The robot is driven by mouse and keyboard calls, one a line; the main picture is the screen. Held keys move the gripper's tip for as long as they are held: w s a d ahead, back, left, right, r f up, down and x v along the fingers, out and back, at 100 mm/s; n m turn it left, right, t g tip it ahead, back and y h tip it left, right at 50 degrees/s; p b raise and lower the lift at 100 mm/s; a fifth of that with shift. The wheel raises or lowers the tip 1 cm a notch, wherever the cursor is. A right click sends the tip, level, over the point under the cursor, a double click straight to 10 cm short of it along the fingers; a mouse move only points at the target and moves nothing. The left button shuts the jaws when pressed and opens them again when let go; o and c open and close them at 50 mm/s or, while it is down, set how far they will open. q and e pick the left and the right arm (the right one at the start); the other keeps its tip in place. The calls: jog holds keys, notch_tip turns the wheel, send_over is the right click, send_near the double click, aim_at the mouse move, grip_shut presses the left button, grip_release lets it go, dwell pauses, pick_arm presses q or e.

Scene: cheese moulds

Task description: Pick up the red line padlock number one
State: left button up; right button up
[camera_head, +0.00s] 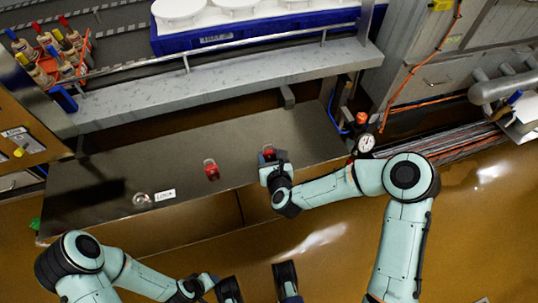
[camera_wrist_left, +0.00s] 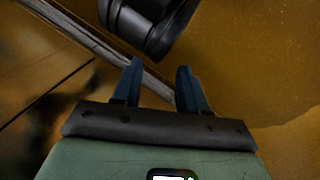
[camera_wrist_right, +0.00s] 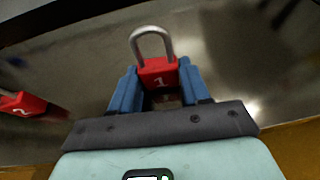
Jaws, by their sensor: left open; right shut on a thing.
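The red padlock marked 1 (camera_wrist_right: 158,73) has a silver shackle and sits between the blue fingers of my right gripper (camera_wrist_right: 160,88), which is shut on its red body. The same padlock shows in the head view (camera_head: 268,154) at the right part of the dark table. Whether it touches the table is hard to tell. A second red padlock, marked 2 (camera_wrist_right: 22,104), lies to the left; it also shows in the head view (camera_head: 211,171). My left gripper (camera_wrist_left: 158,72) is open and empty, low in front of the table, with its fingers apart.
The dark table (camera_head: 130,170) carries a LOCK label (camera_head: 165,195) and a small metal ring-shaped item (camera_head: 141,199) near its front edge. A grey ledge (camera_head: 220,75) runs behind it. A pressure gauge (camera_head: 366,142) stands beyond the table's right end.

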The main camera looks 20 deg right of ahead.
pick_arm(q)
jog(key=s+d+r+g+h+p, duration=0.1)
jog(key=s+d+r+g+p, duration=0.15)
jog(key=s+r+p, duration=0.4)
notch_tip(320, 180, up, 12)
jog(key=p, duration=1.1)
jog(key=shift+w+d+f+m, duration=0.15)
jog(key=shift+d+f+m, duration=0.05)
jog(key=shift+d+m, duration=0.15)
pick_arm(e)
jog(key=s+d+r, duration=0.1)
jog(key=d+r, duration=0.1)
jog(key=r, duration=0.9)
jog(key=s+d+r, duration=0.1)
jog(key=r, duration=0.9)
jog(key=shift+d+r, duration=0.35)
jog(key=shift+r, duration=0.05)
pick_arm(q)
jog(key=shift+g, duration=0.25)
pick_arm(e)
jog(key=shift+s+f, duration=0.15)
jog(key=shift+s, duration=0.05)
